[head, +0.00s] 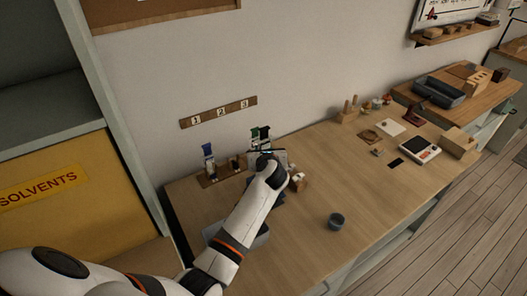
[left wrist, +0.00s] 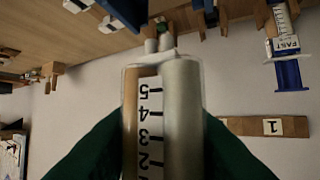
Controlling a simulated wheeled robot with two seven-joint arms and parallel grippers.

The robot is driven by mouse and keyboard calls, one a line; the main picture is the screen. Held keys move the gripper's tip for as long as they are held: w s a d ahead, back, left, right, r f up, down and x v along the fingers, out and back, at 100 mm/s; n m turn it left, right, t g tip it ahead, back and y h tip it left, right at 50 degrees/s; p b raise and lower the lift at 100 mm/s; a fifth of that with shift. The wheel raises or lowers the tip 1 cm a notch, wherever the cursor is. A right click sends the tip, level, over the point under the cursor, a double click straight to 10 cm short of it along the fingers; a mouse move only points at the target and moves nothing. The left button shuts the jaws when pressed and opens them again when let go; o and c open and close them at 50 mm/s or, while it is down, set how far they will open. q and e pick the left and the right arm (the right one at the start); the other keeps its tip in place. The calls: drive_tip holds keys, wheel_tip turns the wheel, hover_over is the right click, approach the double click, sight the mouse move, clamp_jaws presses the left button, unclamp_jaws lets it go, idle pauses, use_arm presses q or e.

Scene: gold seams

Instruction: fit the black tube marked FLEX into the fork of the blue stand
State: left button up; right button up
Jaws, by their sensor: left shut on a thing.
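My left gripper (head: 268,158) is at the back of the table, by a row of upright tubes. In the head view a green top (head: 254,133) and a black top (head: 264,131) rise beside the gripper; which tube is held is unclear there. A dark blue piece (head: 281,197), possibly the blue stand, is partly hidden by my arm; no fork is visible. My right gripper is out of view.
A blue tube marked FAST (left wrist: 288,60) stands in a wooden rack, also visible in the head view (head: 208,150). A numbered strip (head: 218,112) is on the wall.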

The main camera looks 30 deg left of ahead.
use_arm(q)
drive_tip(key=shift+f+b, duration=0.45)
drive_tip(key=shift+f, duration=0.1)
drive_tip(key=shift+r, duration=0.15)
drive_tip(key=shift+s+f+p, duration=0.1)
drive_tip(key=shift+f+p, duration=0.25)
drive_tip(key=shift+p, duration=0.5)
drive_tip(key=shift+f, duration=1)
idle(1.3)
drive_tip(key=shift+f+p, duration=0.35)
drive_tip(key=shift+f, duration=0.15)
idle(0.9)
drive_tip(key=o, duration=1)
drive_tip(key=shift+o, duration=0.2)
